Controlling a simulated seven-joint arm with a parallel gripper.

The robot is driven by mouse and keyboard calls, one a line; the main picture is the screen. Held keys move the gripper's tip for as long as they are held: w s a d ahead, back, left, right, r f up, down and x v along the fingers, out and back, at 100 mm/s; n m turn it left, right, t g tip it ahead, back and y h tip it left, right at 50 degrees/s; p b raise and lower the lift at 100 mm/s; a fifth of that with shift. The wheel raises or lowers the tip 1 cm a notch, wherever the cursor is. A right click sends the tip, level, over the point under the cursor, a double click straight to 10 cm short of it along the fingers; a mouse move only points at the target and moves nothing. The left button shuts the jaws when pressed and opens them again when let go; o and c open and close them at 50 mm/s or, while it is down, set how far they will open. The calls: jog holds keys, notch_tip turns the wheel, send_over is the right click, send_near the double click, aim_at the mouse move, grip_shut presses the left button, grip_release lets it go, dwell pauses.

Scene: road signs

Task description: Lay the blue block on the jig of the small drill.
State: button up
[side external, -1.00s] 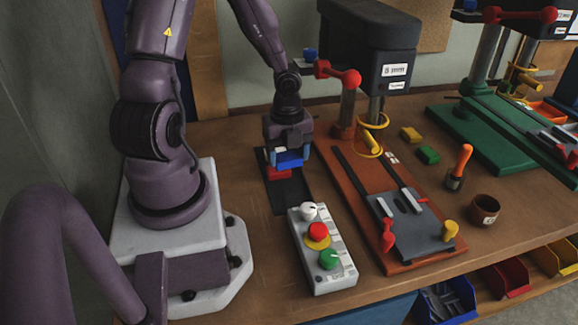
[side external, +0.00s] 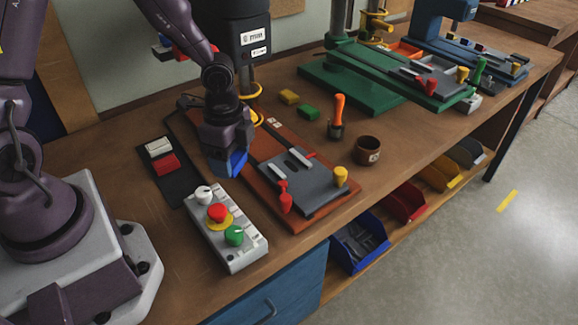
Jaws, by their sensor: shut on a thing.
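My gripper (side external: 226,160) is shut on the blue block (side external: 236,163) and points downward. It is above the left edge of the nearest drill's orange base, left of the grey jig plate (side external: 306,187). The block appears apart from the plate; its exact height is hard to tell. The jig plate carries two light bars, red clamp handles (side external: 285,200) at its front left and a yellow knob (side external: 340,177) at its right. The drills stand on orange, green and blue bases; I cannot tell for certain which is the small drill. My arm hides part of the orange-based drill.
A dark mat (side external: 184,186) at left holds a white block (side external: 158,147) and a red block (side external: 166,164). A control box (side external: 227,230) with buttons stands in front. Yellow (side external: 289,96) and green (side external: 309,112) blocks, an orange-handled tool (side external: 338,115) and a brown cup (side external: 367,151) stand behind the jig.

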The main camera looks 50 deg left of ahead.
jog(key=w+d+r+n, duration=0.4)
jog(key=d+r+n, duration=0.1)
jog(key=d+n, duration=0.35)
jog(key=m, duration=3.3)
send_near(289, 167)
notch_tip(289, 167, down, 7)
jog(key=shift+r, duration=0.1)
